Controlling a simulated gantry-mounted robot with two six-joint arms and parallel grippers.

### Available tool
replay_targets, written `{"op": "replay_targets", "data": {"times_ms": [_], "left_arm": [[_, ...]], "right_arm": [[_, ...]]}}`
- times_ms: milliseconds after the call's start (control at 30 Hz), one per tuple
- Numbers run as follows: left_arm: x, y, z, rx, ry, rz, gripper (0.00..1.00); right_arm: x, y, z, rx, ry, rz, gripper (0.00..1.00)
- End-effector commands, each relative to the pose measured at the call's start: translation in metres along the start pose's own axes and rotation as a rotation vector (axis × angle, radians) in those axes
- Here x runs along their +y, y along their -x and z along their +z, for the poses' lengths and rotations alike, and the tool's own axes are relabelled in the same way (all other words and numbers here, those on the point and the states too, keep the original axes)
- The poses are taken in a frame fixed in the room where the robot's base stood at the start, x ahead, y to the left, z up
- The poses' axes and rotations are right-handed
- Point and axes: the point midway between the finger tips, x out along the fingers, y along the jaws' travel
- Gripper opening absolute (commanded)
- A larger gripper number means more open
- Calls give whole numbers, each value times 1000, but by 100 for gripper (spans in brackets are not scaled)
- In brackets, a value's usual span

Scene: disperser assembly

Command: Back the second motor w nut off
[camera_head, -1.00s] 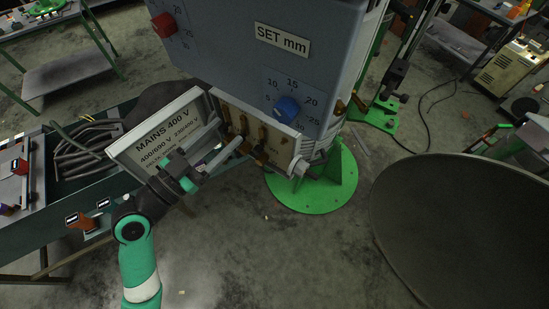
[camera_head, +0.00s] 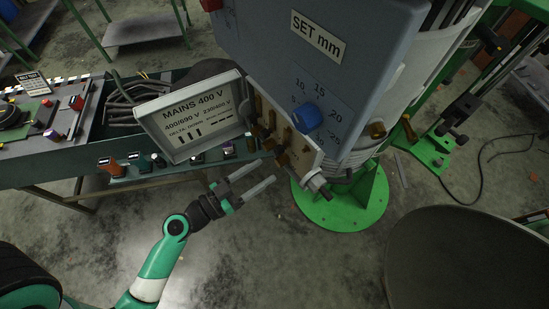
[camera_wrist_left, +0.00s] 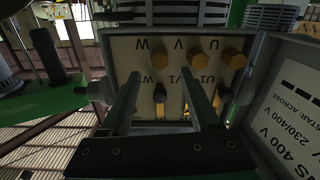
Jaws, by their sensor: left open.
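The motor terminal box (camera_head: 308,150) hangs open below the blue-grey housing, with brass terminals (camera_head: 282,158) inside. Which is the second W nut I cannot tell. My left gripper (camera_head: 266,172) is open and empty, below and apart from the box. In the left wrist view, its fingers (camera_wrist_left: 161,80) frame the lower W nut.
The open lid with the MAINS 400 V label (camera_head: 190,115) stands left of the terminals. A blue knob (camera_head: 308,117) is above the box. A green round base (camera_head: 340,205) lies below right. A dark round bowl-like object (camera_head: 465,260) fills the lower right.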

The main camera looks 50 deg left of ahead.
Motion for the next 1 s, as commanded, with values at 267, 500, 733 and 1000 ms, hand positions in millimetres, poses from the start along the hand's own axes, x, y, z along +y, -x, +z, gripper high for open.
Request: {"op": "replay_targets", "data": {"times_ms": [267, 500, 733, 1000], "left_arm": [[0, -45, -2, 0, 0, 0, 62], [0, -50, 0, 0, 0, -2, 62], [-1, -50, 0, 0, 0, -2, 36], [-1, -50, 0, 0, 0, -2, 0]], "right_arm": [[0, -14, -13, 0, 0, 0, 0], [0, -14, -12, 0, 0, 0, 0], [0, -14, -12, 0, 0, 0, 0], [0, -14, -12, 0, 0, 0, 0]]}}
